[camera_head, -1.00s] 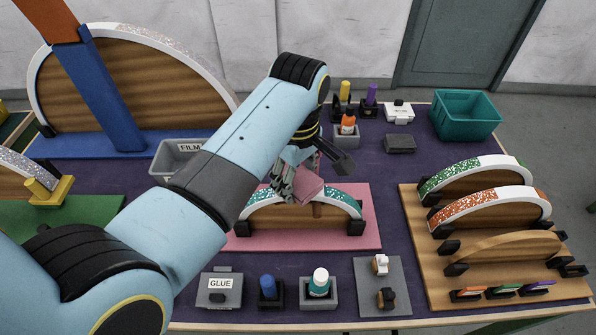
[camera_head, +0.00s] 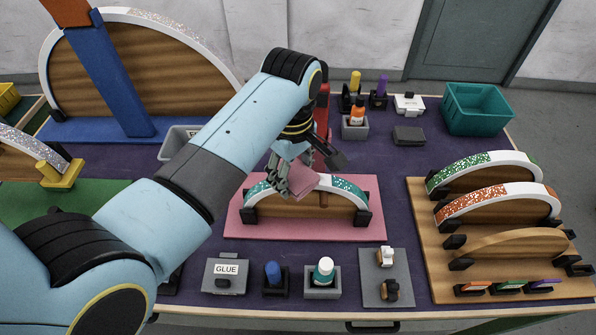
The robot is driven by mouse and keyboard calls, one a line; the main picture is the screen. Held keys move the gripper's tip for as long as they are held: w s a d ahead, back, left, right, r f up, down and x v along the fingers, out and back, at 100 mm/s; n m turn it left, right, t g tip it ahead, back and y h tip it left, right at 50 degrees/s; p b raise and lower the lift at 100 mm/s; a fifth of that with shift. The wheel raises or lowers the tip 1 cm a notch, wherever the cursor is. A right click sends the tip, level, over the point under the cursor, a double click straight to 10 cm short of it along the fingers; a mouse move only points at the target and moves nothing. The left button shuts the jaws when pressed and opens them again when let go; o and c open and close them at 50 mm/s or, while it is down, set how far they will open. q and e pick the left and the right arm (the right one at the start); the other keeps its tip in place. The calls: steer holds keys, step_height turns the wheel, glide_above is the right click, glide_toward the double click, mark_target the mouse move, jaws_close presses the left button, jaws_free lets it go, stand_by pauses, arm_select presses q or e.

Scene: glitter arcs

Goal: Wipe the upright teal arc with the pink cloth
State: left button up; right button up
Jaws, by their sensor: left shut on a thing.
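The upright teal arc (camera_head: 344,187) stands on a pink board (camera_head: 262,225) near the middle of the table. Its rim is white with teal glitter patches, and black feet hold its ends. My left gripper (camera_head: 297,180) is shut on the pink cloth (camera_head: 304,183) at the top of the arc. The cloth covers part of the rim, and I cannot tell whether it presses on it. The gripper and cloth hide the upper left-middle of the arc. My right gripper is not in view.
A wooden rack (camera_head: 425,240) with several arcs stands at the right. A teal bin (camera_head: 477,110) is at the back right. A glue holder (camera_head: 226,275), a blue-capped bottle (camera_head: 273,273) and a white-capped bottle (camera_head: 323,271) stand in front. A large arc (camera_head: 135,75) stands at the back left.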

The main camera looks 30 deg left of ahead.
arm_select(q)
steer(key=shift+r, duration=3.5)
steer(key=shift+a+f, duration=0.1)
steer(key=shift+f, duration=0.4)
steer(key=shift+y, duration=0.5)
steer(key=shift+w+a+f+b, duration=0.1)
steer(key=shift+a+f+b, duration=0.2)
steer(key=shift+f, duration=0.65)
steer(key=shift+w+a+f+b, duration=0.15)
steer(key=shift+f+b, duration=0.3)
steer(key=shift+f, duration=0.5)
steer(key=shift+s+a+f+b, duration=0.1)
steer(key=shift+a+f+b, duration=0.2)
steer(key=shift+f, duration=0.65)
steer(key=shift+d, duration=0.1)
steer(key=shift+f, duration=0.35)
steer(key=shift+d, duration=0.1)
